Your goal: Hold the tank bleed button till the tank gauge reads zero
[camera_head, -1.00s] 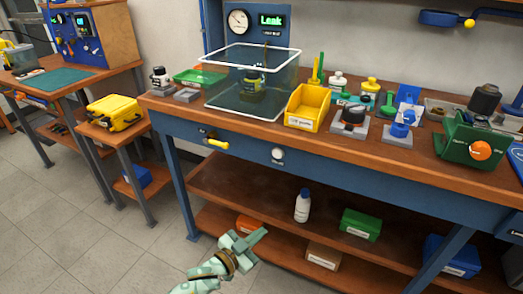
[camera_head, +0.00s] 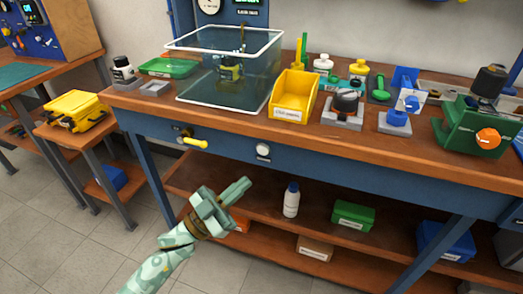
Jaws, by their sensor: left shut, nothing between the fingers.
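A white round button (camera_head: 263,150) sits on the blue front rail of the bench, with a small label under it too small to read. A yellow-handled valve (camera_head: 193,142) is on the same rail to its left. The round gauge (camera_head: 208,5) on the blue back panel is cut by the top edge, so its needle cannot be read. My left gripper (camera_head: 243,186) is shut and empty, in front of the bench, lower and a little left of the white button, apart from it. My right gripper is out of view.
A clear water tank (camera_head: 190,90) stands on the bench behind the rail. A yellow bin (camera_head: 290,112) is right of it. The lower shelves hold a white bottle (camera_head: 291,200) and a green box (camera_head: 353,215). The space before the rail is free.

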